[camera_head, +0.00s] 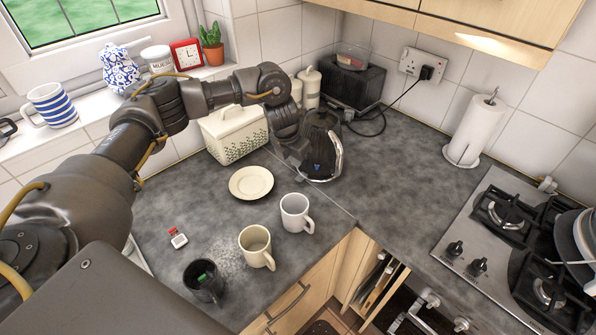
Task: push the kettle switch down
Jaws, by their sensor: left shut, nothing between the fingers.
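The black kettle (325,140) stands on the grey worktop near the corner, with its silvery handle on the right side. My left arm reaches in from the left, and my left gripper (292,158) points down at the kettle's left side. The gripper is shut with nothing in it. It overlaps the kettle's left edge in the picture, and I cannot tell whether it touches. The kettle switch cannot be made out; it may be hidden behind the gripper or too small to see. My right gripper is not in view.
A white bread bin (232,135) stands left of the kettle, and a black toaster (352,82) behind it. A cream plate (251,183), a white mug (296,213) and a cream mug (257,246) are in front. Right of the kettle, the worktop is clear to the hob (485,232).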

